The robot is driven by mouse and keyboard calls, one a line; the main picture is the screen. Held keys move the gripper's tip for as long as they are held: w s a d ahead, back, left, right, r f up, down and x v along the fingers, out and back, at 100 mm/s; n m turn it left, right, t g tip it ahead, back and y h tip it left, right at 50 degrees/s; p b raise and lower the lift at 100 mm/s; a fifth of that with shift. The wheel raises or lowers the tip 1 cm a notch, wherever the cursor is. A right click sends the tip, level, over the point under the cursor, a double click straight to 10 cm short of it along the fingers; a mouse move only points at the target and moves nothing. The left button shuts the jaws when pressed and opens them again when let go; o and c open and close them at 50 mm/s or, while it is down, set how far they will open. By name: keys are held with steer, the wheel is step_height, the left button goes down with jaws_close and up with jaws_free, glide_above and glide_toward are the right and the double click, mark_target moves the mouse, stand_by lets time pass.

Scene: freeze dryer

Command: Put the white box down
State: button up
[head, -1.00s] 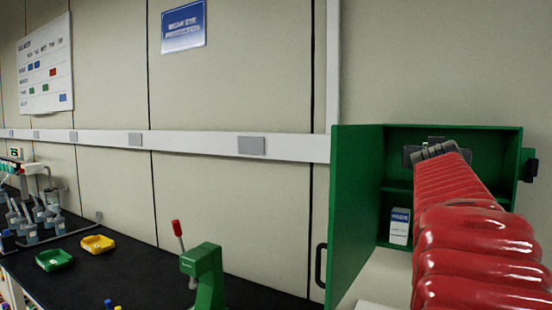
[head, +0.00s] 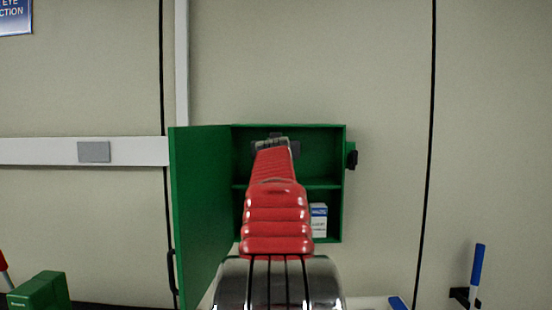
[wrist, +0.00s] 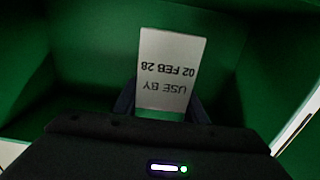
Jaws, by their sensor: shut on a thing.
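In the wrist view a white box (wrist: 170,70) stands between my gripper's two dark fingers, its printed face reading "USE BY 02 FEB 28" upside down. My gripper (head: 272,143) is shut on it at the upper compartment of an open green cabinet (head: 339,205). In the head view my red arm hides the held box. In the wrist view green walls surround the box; whether it touches the shelf I cannot tell.
Another white box with a blue top band (head: 318,220) stands in the lower compartment, right of my arm. The cabinet's green door (head: 200,215) is swung open on the left. A blue-handled thing (head: 478,265) is at the far right. A green object (head: 40,292) sits at lower left.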

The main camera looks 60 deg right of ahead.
steer(key=shift+d, duration=0.1)
steer(key=shift+w+d+f, duration=0.1)
steer(key=shift+f, duration=0.8)
steer(key=shift+w+d+f, duration=0.1)
steer(key=shift+f, duration=0.75)
steer(key=o, duration=1)
steer(key=shift+s+a, duration=0.1)
steer(key=shift+v, duration=5.9)
